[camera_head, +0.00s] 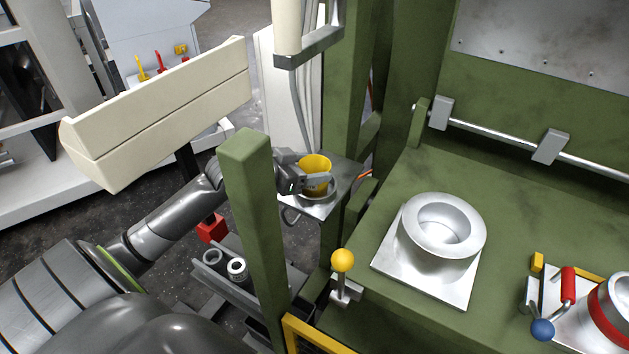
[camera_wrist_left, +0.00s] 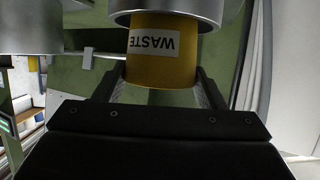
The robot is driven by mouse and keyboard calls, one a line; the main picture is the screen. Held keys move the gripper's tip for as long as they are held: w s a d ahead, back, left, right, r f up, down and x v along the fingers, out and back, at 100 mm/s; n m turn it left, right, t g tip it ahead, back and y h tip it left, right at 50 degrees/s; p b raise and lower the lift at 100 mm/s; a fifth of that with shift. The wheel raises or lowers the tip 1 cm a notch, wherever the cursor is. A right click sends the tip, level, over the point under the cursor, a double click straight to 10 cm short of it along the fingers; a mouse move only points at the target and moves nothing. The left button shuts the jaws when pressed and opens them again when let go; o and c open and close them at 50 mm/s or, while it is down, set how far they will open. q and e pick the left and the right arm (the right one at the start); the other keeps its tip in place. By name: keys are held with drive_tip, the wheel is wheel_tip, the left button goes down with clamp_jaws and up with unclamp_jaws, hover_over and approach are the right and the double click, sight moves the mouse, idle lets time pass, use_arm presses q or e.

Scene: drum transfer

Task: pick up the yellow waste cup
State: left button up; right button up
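The yellow waste cup (camera_head: 314,163) stands in a silver ring holder (camera_head: 328,192) on a small metal shelf (camera_head: 346,170) beside the green machine. In the left wrist view the cup (camera_wrist_left: 150,72) shows upside down with a white WASTE label, and the silver ring (camera_wrist_left: 168,14) is around it at the top edge. My left gripper (camera_head: 316,181) is at the cup with one finger on each side. In the wrist view its fingers (camera_wrist_left: 160,88) reach the cup's sides, but I cannot tell whether they press on it. My right gripper is not in view.
A green post (camera_head: 252,220) stands in front of my left forearm. A cream beam (camera_head: 165,110) is above the forearm. A yellow-knobbed lever (camera_head: 343,261) and a silver drum-like fitting (camera_head: 438,238) are on the green machine at the right. A grey tray (camera_head: 212,262) holds metal cylinders below.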

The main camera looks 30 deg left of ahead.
use_arm(q)
drive_tip(key=c, duration=0.5)
drive_tip(key=shift+r, duration=0.2)
